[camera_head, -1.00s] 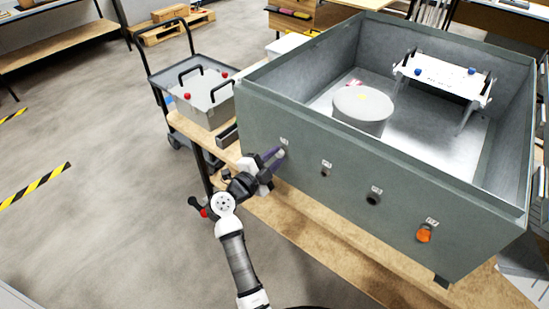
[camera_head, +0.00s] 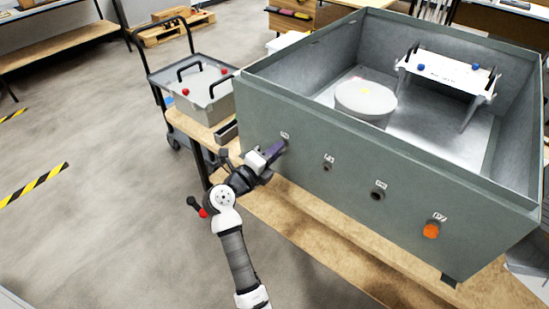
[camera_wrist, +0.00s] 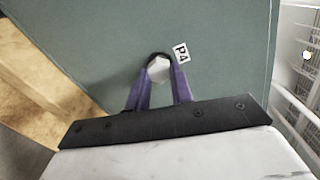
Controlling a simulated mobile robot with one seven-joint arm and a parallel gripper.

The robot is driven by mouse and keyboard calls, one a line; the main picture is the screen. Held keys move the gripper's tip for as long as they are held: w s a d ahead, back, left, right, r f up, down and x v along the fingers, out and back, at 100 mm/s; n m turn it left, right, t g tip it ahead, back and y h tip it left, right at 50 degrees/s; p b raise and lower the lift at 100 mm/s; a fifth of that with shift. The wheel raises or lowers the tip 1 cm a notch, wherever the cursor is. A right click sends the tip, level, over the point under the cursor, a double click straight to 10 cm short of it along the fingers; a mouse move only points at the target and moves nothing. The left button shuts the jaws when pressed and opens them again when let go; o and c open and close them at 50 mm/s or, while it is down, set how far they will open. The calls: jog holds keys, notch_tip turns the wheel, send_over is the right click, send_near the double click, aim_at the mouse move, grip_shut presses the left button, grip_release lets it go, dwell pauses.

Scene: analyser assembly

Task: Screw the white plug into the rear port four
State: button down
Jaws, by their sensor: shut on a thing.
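The white plug (camera_wrist: 158,68) shows between my gripper's purple fingertips in the wrist view. My gripper (camera_wrist: 158,82) is shut on it, right at the port labelled P4. A dark ring shows around the plug's far side; how deep the plug sits in the port cannot be told. In the head view my gripper (camera_head: 281,146) reaches the left end of the grey-green housing's (camera_head: 330,170) front wall, just under the P4 label (camera_head: 285,134). The fingers hide the plug and the port there.
Further right on the same wall are a small port (camera_head: 328,164), a dark open port (camera_head: 377,193) and an orange plug (camera_head: 431,231). The wooden bench (camera_head: 300,234) runs below the wall. A cart with a grey box (camera_head: 205,98) stands at the left.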

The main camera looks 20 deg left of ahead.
jog(key=m+b, duration=0.3)
jog(key=m, duration=0.2)
jog(key=m+b, duration=0.4)
jog(key=m, duration=0.1)
jog(key=m+b, duration=0.4)
jog(key=m, duration=0.1)
jog(key=shift+w+f+t, duration=0.1)
jog(key=shift+f+t, duration=0.2)
jog(key=shift+f, duration=0.05)
jog(key=c, duration=1.3)
grip_release()
jog(key=shift+r, duration=0.1)
jog(key=shift+c, duration=0.2)
